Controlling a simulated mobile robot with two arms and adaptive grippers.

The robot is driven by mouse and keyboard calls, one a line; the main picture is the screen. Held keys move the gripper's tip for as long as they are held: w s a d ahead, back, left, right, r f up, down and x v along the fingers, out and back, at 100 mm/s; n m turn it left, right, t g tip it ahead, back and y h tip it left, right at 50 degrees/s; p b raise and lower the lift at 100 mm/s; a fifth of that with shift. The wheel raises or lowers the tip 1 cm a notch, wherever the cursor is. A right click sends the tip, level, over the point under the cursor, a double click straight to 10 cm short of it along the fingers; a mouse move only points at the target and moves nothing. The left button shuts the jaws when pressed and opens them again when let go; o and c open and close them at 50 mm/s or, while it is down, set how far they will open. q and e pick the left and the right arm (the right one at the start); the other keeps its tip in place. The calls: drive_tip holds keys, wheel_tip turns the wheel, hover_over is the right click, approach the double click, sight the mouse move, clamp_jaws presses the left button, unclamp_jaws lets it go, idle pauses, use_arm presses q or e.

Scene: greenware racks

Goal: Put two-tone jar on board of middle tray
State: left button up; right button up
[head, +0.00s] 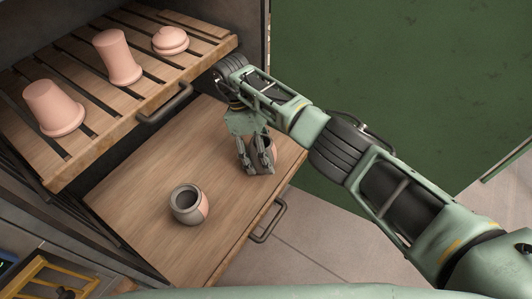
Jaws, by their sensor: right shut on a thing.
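My right gripper (257,168) reaches in from the right and is shut on a two-tone jar (271,147), grey with a pinkish side. The fingers hide part of this jar. It is at the right part of the pulled-out wooden board of the middle tray (150,175); I cannot tell whether it touches the board. A second grey and pink jar (187,205) stands upright on the board, nearer the front and to the left, apart from the gripper. My left gripper is not in view.
Above is a slatted upper tray (88,75) with several pink clay pieces and a dark handle (165,104). The middle tray has its own handle (267,221). A yellow frame (50,275) shows at lower left.

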drive_tip(key=o, duration=1.4)
drive_tip(key=shift+w+d+f, duration=0.15)
drive_tip(key=shift+d+f, duration=0.05)
drive_tip(key=shift+c, duration=0.2)
drive_tip(key=shift+o, duration=0.3)
drive_tip(key=shift+d, duration=0.1)
drive_tip(key=shift+r, duration=0.1)
drive_tip(key=shift+w+a+r, duration=0.2)
drive_tip(key=shift+a+r, duration=0.1)
drive_tip(key=shift+r, duration=0.3)
drive_tip(key=b+v, duration=0.1)
drive_tip(key=v, duration=0.4)
drive_tip(key=shift+a+r, duration=0.1)
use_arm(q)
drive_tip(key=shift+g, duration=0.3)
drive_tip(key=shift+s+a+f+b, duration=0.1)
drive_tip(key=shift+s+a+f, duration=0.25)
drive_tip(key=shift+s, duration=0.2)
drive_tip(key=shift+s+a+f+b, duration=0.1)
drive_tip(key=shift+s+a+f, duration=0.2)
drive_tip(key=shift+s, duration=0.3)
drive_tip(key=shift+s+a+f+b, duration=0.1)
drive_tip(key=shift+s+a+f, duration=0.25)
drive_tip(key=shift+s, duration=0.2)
use_arm(e)
drive_tip(key=shift+w+a+r, duration=0.1)
drive_tip(key=shift+w+r, duration=0.05)
drive_tip(key=shift+r, duration=0.45)
